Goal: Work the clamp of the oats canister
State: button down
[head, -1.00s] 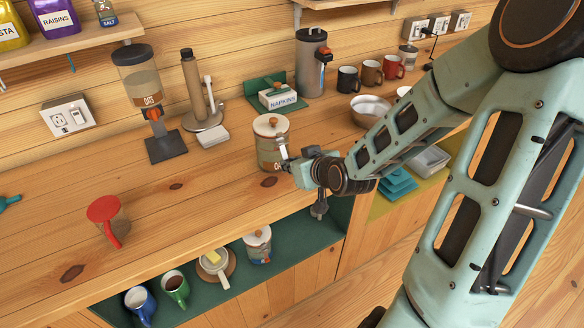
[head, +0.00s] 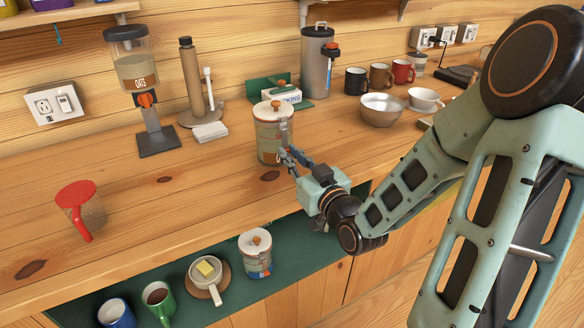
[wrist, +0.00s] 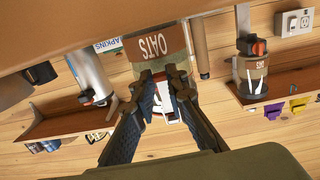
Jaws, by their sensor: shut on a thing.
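The oats canister (head: 272,142), with a white lid and an orange-brown knob, stands upright on the wooden counter. Its metal clamp (head: 284,131) is on the side towards my gripper. My gripper (head: 287,154) reaches in from the lower right and is shut on the clamp. In the wrist view, which is upside down, the OATS label (wrist: 152,46) shows just beyond my fingertips (wrist: 162,76). My fingers hide part of the clamp, so its exact position is unclear.
An oats dispenser (head: 141,85) and a paper-towel stand (head: 191,88) are behind left. A napkin box (head: 283,98) and a grey urn (head: 315,62) are behind. A metal bowl (head: 383,110) is right. A similar canister (head: 257,262) stands on the lower shelf.

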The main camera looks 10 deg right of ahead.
jog(key=shift+w+b, duration=0.2)
jog(key=shift+b, duration=0.3)
jog(key=c, duration=1.9)
grip_release()
jog(key=shift+c, duration=0.2)
notch_tip(320, 180, up, 10)
jog(key=shift+a, duration=0.1)
